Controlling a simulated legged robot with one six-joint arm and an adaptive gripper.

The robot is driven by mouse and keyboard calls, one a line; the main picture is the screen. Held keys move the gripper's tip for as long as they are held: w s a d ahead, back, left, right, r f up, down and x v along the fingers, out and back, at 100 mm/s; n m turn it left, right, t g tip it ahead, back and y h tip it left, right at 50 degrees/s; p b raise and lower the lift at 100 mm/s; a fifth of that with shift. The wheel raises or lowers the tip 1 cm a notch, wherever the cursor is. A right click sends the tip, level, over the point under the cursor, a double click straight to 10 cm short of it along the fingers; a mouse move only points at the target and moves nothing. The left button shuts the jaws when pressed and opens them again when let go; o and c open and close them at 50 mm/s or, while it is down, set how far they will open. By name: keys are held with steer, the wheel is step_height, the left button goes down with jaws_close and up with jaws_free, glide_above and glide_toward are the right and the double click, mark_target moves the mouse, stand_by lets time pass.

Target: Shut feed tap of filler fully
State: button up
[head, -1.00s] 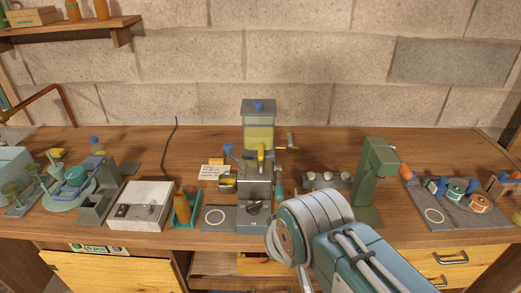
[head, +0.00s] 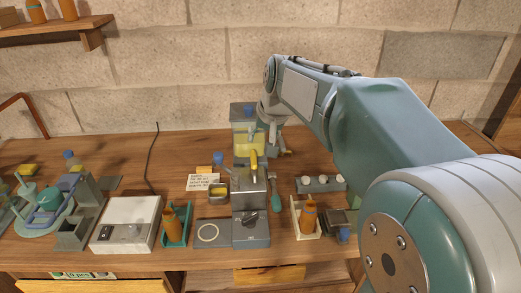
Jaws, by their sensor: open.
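The filler (head: 251,205) is a grey metal block on the bench with a clear tank (head: 243,138) of yellow liquid behind it. A yellow lever (head: 254,160) stands upright below the tank's front. I cannot tell from labels which of the two is the feed tap. My gripper (head: 275,138) hangs down from my wrist beside the tank's right side, close to the brass tap. It is open and small in view; I cannot tell whether it touches the tap.
A white box (head: 126,224), a green tray (head: 176,230) with an orange bottle, and a note (head: 202,182) lie left of the filler. A pale tray (head: 306,222) with another orange bottle (head: 307,214) stands right. My arm covers the bench's right side. The stone wall is behind.

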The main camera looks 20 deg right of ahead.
mark_target(254, 158)
steer(key=x, duration=1.1)
steer(key=shift+w+d, duration=0.15)
steer(key=shift+w, duration=0.15)
steer(key=shift+c, duration=0.3)
jaws_close()
